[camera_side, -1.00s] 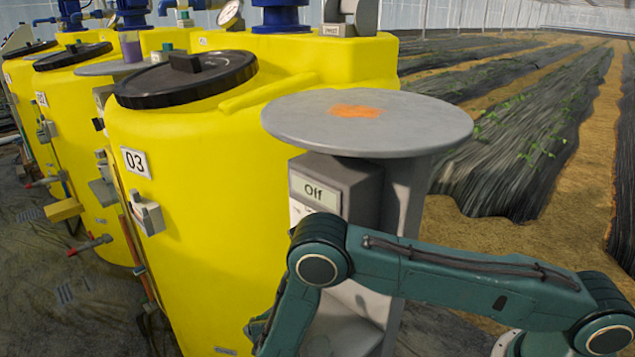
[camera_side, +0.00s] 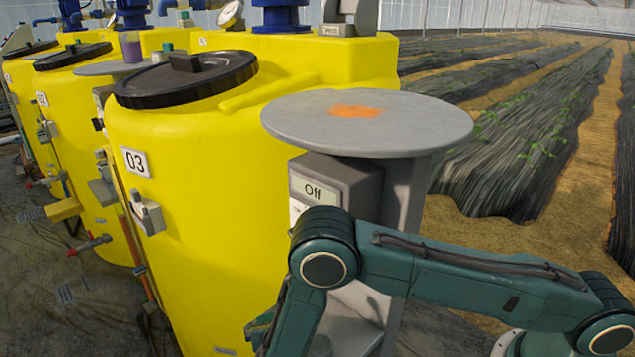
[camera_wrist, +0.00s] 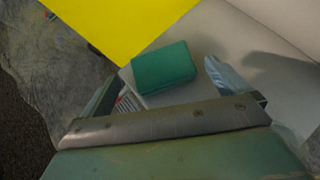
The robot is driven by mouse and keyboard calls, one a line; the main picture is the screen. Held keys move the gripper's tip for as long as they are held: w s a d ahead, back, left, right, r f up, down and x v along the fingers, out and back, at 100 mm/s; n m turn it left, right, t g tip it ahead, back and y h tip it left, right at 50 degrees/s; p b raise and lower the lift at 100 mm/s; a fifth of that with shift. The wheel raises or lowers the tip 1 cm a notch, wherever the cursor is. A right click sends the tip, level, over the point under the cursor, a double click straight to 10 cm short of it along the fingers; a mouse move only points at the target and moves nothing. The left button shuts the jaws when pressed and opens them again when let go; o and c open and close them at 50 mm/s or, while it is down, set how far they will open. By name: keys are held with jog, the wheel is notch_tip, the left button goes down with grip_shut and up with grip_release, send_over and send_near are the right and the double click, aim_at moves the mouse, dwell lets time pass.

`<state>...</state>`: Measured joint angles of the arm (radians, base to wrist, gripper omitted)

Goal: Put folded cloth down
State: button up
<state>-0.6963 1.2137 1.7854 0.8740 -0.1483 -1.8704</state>
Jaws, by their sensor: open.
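A green folded block (camera_wrist: 164,68), which best matches the folded cloth, shows in the wrist view. It lies on or against a pale grey surface whose edge shows at its lower left, and I cannot tell whether it touches my fingers. My gripper (camera_wrist: 168,82) is open, with one finger on each side of the block. In the side view my gripper (camera_side: 258,330) is low beside the yellow tank, mostly hidden behind my forearm, and the cloth cannot be made out there. A pale blue piece (camera_wrist: 228,82) shows by the right finger; I cannot tell what it is.
A round grey table (camera_side: 290,125) with an orange patch (camera_side: 355,111) stands above my elbow. Under it is a grey box (camera_side: 345,180) reading "Off". Yellow tank 03 (camera_side: 200,220) stands close on the left. Open floor lies to the far left.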

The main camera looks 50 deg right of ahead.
jog(key=v, duration=0.7)
jog(key=shift+s+r, duration=0.2)
dwell(0.4)
